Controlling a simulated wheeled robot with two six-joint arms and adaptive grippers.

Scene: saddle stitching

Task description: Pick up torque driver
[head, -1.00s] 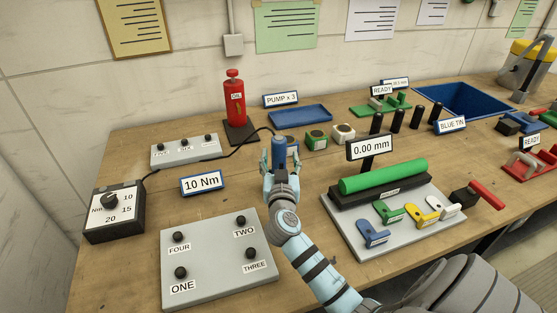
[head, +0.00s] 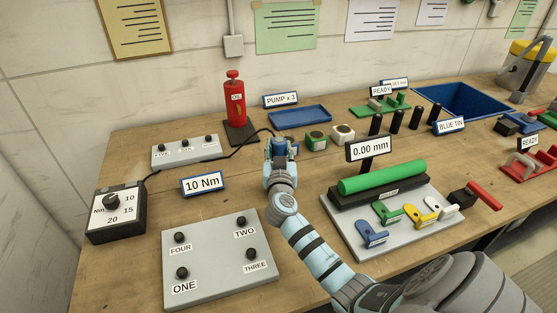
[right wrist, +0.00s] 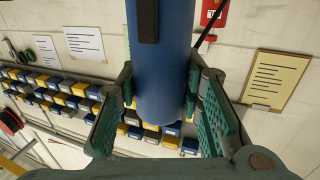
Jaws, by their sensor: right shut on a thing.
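The torque driver is a blue cylinder with a dark strip, seen large in the right wrist view (right wrist: 163,75). A black cable runs from the driver's area to the torque dial box (head: 115,213). My left gripper is not in view.
A red oil bottle (head: 234,102) stands behind on the left. A grey plate with numbered knobs (head: 217,265) lies in front. The 10 Nm sign (head: 203,184) is to the left. The fixture with a green roller (head: 383,175) is close on the right. A blue tray (head: 300,117) lies behind.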

